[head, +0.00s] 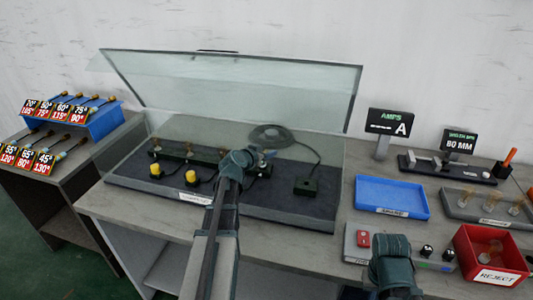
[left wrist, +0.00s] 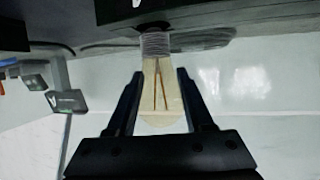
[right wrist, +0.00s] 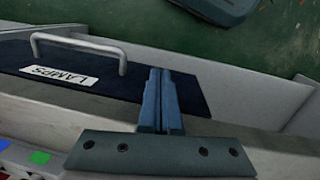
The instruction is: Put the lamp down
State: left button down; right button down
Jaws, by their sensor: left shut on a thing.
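My left gripper (head: 240,165) is over the dark bench tray (head: 270,205), near the row of sockets. In the left wrist view its fingers (left wrist: 158,95) are shut on a clear lamp (left wrist: 158,110) with amber filaments. The lamp's threaded metal base points away from my palm, toward a dark block (left wrist: 205,14); I cannot tell whether they touch. In the head view my gripper largely hides the lamp. My right gripper (head: 390,262) is near the front edge, right of the tray. In the right wrist view its fingers (right wrist: 160,85) are together and empty.
A raised glass cover (head: 235,90) stands behind the tray. Two yellow-topped parts (head: 155,170) sit left of my arm. At right are a blue bin (head: 390,198), a grey tray with lamps (head: 465,205) and a red REJECT bin (head: 490,258). A LAMPS drawer (right wrist: 60,65) is below.

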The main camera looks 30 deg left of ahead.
pick_arm(q)
jog(key=shift+f+b, duration=0.4)
jog(key=shift+f, duration=0.15)
jog(key=shift+c, duration=1.4)
grip_release()
jog(key=shift+r+p, duration=0.55)
jog(key=shift+p, duration=0.05)
jog(key=p+v, duration=0.4)
jog(key=v, duration=0.8)
jog(key=shift+r+p, duration=0.15)
jog(key=shift+p, duration=0.2)
jog(key=shift+s, duration=0.1)
